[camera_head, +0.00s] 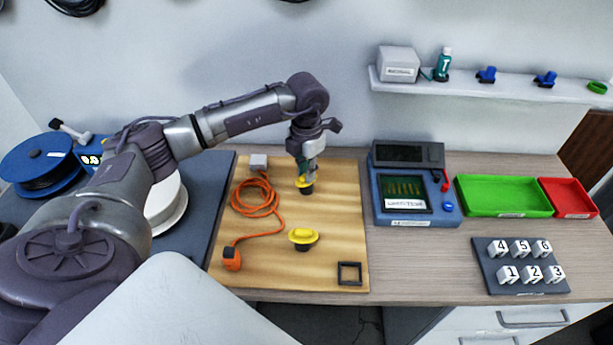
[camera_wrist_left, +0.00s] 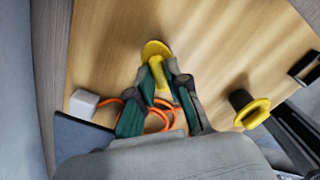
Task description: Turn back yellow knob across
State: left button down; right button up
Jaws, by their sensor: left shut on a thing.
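The back yellow knob (camera_head: 304,186) stands on the wooden board (camera_head: 340,200), with a dark base below it. My left gripper (camera_head: 309,172) comes down on it from above and is shut on it. In the left wrist view the yellow bar of this back knob (camera_wrist_left: 156,68) lies between the green-padded fingers of my left gripper (camera_wrist_left: 165,80), and its round disc shows beyond them. The fingers hide part of the bar. A second yellow knob (camera_head: 303,235) stands nearer the front of the board, apart from the gripper; it also shows in the left wrist view (camera_wrist_left: 254,113). My right gripper is not in view.
An orange cable (camera_head: 262,208) lies coiled on the board left of the knobs, with a grey box (camera_head: 258,162) behind. A black square frame (camera_head: 349,273) lies front right. A blue tester (camera_head: 412,220) and a green tray (camera_head: 504,196) stand to the right.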

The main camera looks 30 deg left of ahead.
pick_arm(q)
jog(key=m+b, duration=0.3)
jog(key=m, duration=0.1)
jog(key=shift+f+m, duration=0.1)
jog(key=shift+m, duration=0.2)
jog(key=m+b, duration=0.2)
jog(key=m, duration=0.2)
jog(key=shift+r, duration=0.2)
jog(key=c, duration=1.1)
grip_release()
jog(key=shift+f, duration=0.1)
notch_tip(320, 180, up, 12)
jog(key=shift+r, duration=0.1)
